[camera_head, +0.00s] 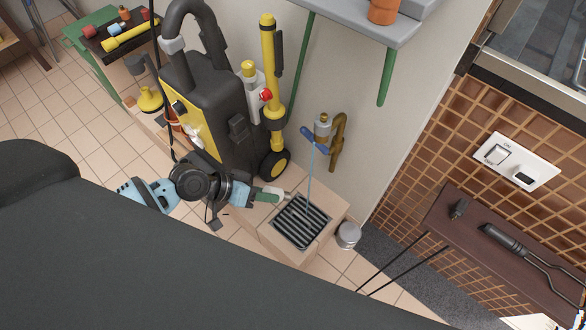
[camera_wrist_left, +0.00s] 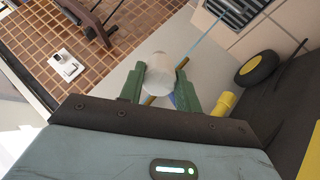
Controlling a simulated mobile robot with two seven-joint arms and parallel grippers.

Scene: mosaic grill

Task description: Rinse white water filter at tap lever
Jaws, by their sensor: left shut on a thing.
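My left gripper (camera_head: 268,196) is shut on the white water filter (camera_wrist_left: 158,73), a pale cylinder between the green fingers in the left wrist view. In the head view the filter is mostly hidden by the gripper, which is left of the water stream (camera_head: 308,188). The blue tap lever (camera_head: 314,138) sits on the brass tap (camera_head: 337,145) on the wall. Water runs from the tap down to the drain grate (camera_head: 301,221). In the left wrist view the stream (camera_wrist_left: 205,42) passes to the right of the filter; contact is unclear. My right gripper is not in view.
A black and yellow wheeled machine (camera_head: 220,110) stands close behind my left arm. A metal canister (camera_head: 348,235) stands right of the drain. A grey shelf (camera_head: 375,22) juts out above the tap. A brown side table (camera_head: 500,245) holds tongs (camera_head: 505,238).

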